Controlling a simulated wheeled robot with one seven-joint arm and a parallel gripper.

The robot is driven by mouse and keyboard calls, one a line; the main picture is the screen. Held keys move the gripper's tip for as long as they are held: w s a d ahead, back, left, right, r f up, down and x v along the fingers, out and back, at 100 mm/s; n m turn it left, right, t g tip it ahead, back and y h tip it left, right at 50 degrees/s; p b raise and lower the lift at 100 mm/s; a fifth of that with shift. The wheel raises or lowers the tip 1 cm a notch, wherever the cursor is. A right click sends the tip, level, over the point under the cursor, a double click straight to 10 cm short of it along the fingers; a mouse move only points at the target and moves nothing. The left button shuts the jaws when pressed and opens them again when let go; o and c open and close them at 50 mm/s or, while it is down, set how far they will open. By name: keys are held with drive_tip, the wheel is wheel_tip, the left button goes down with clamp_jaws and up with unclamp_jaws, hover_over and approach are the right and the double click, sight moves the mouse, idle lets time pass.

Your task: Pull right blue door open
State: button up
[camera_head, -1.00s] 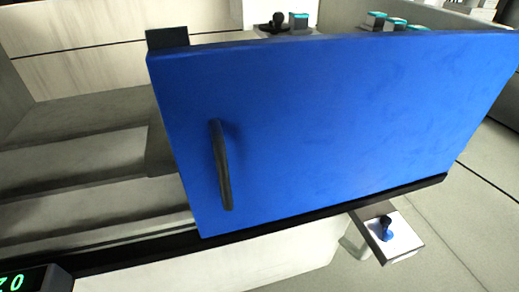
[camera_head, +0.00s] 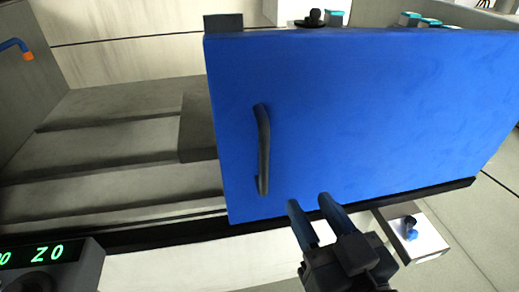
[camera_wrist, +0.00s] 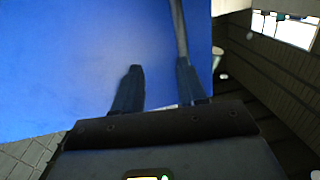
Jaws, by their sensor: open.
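The blue door (camera_head: 370,110) is a large flat panel filling the middle and right of the head view. A dark vertical bar handle (camera_head: 263,150) stands near its left edge. My gripper (camera_head: 312,203) is open and empty, in front of the door's lower edge, below and to the right of the handle. In the wrist view the blue door (camera_wrist: 60,60) fills the left and middle. The handle (camera_wrist: 179,30) runs up from near the right finger of my gripper (camera_wrist: 158,82). Whether the finger touches the handle I cannot tell.
Grey stepped surfaces (camera_head: 110,150) lie left of the door, inside the machine. A dark rail (camera_head: 160,236) runs under the door. A control box with green digits (camera_head: 50,265) stands at lower left. A small box with a blue-and-black knob (camera_head: 412,230) sits right of my gripper.

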sight(267, 151)
drive_tip(key=shift+n+g+y, duration=0.3)
drive_tip(key=shift+n+y, duration=0.6)
drive_tip(key=shift+w+a+r+p, duration=0.25)
drive_tip(key=shift+w+a+r, duration=0.35)
drive_tip(key=shift+w+a, duration=0.85)
drive_tip(key=shift+w+a+r+p, duration=0.25)
drive_tip(key=shift+w+a+r, duration=0.3)
drive_tip(key=shift+w+a, duration=0.85)
drive_tip(key=shift+w+a+r+p, duration=0.25)
drive_tip(key=shift+w+a+r, duration=0.55)
drive_tip(key=shift+w, duration=1)
drive_tip(key=shift+a+f, duration=0.15)
drive_tip(key=shift+f, duration=0.05)
clamp_jaws()
